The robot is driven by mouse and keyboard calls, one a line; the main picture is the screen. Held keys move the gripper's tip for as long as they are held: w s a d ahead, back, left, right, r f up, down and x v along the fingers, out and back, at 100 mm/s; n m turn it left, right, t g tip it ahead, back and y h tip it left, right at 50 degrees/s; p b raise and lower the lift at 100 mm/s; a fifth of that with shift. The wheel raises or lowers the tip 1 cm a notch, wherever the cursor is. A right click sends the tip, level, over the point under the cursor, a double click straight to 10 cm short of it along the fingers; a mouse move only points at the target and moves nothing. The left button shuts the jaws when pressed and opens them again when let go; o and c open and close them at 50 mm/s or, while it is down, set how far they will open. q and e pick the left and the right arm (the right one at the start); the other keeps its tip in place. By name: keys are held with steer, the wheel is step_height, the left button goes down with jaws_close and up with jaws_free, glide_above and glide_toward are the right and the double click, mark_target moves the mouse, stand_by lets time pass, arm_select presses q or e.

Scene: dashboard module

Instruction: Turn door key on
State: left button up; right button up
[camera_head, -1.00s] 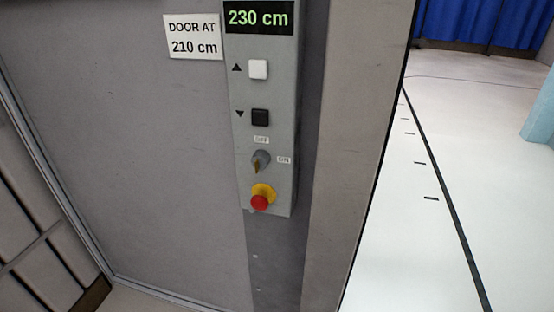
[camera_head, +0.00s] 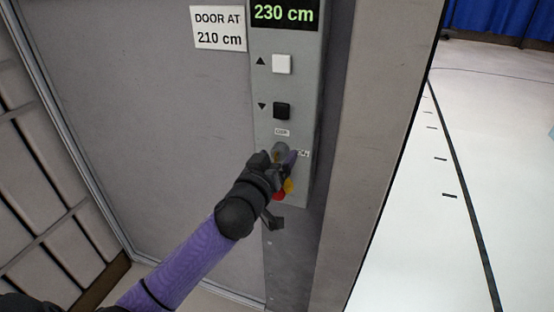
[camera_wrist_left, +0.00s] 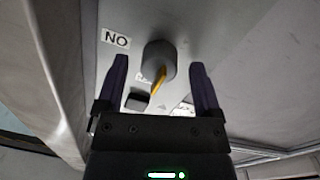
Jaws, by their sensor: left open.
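The grey door key switch (camera_head: 280,148) is low on the control panel, partly hidden by my left gripper in the head view. In the left wrist view the round switch (camera_wrist_left: 158,54) carries a brass-coloured key (camera_wrist_left: 160,80). My left gripper (camera_head: 286,160) is at the panel in front of the switch. In the left wrist view its two purple fingers (camera_wrist_left: 160,68) are open, one on each side of the switch and key. I see a gap on both sides; contact does not show. My right gripper is not in view.
The control panel (camera_head: 296,88) has a white up button (camera_head: 282,64), a black down button (camera_head: 281,111) and a display reading 230 cm (camera_head: 284,13). A red stop button (camera_head: 279,196) with a yellow base is just below the switch, mostly covered by my gripper.

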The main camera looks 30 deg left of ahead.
arm_select(q)
steer(key=shift+w, duration=0.15)
jaws_close()
stand_by(0.4)
